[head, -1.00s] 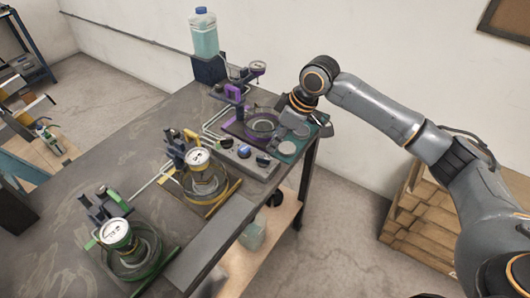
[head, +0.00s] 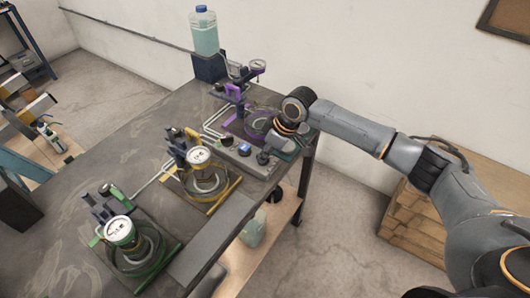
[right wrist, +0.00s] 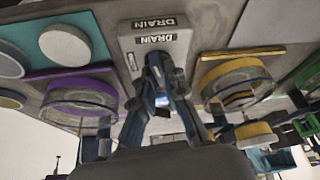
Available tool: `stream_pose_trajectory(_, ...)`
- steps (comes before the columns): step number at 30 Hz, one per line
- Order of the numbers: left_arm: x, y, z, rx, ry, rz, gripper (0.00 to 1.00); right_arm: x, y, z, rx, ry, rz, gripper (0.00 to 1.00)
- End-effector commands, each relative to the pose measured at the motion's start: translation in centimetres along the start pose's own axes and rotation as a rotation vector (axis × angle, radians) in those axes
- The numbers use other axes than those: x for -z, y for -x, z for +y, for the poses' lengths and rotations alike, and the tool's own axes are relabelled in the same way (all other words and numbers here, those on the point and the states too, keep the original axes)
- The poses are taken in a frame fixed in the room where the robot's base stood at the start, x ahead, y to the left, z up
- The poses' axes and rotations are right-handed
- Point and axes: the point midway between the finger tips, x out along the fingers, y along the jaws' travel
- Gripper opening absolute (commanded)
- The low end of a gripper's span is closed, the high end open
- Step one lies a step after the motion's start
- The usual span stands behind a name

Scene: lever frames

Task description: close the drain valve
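The drain valve's pale block (right wrist: 155,45) carries two DRAIN labels and shows at the top middle of the right wrist view. In the head view a grey panel (head: 237,160) with blue and dark knobs lies on the bench by the purple station. My right gripper (right wrist: 160,75) reaches down to the block, its dark fingertips over its lower part. A blue part (right wrist: 162,100) shows between the fingers; I cannot tell whether they press on it. In the head view the right gripper (head: 275,145) is mostly hidden by its own wrist. My left gripper is out of view.
The purple station (head: 240,122), yellow station (head: 205,185) and green station (head: 130,245), with gauges and hoses, stand along the bench (head: 120,165). A clear jug (head: 204,33) stands at the back.

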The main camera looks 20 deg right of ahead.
Motion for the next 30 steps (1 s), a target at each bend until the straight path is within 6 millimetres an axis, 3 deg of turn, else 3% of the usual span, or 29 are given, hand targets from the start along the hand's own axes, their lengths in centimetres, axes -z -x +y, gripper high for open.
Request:
stream_pose_trajectory(16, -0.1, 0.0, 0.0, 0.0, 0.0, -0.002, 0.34, 0.1, 0.0, 0.1, 0.031, 0.069, 0.002, 0.0)
stream_pose_trajectory(30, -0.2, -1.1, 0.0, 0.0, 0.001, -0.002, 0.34, 0.2, -0.2, 0.3, 0.18, 0.431, 0.005, 0.0)
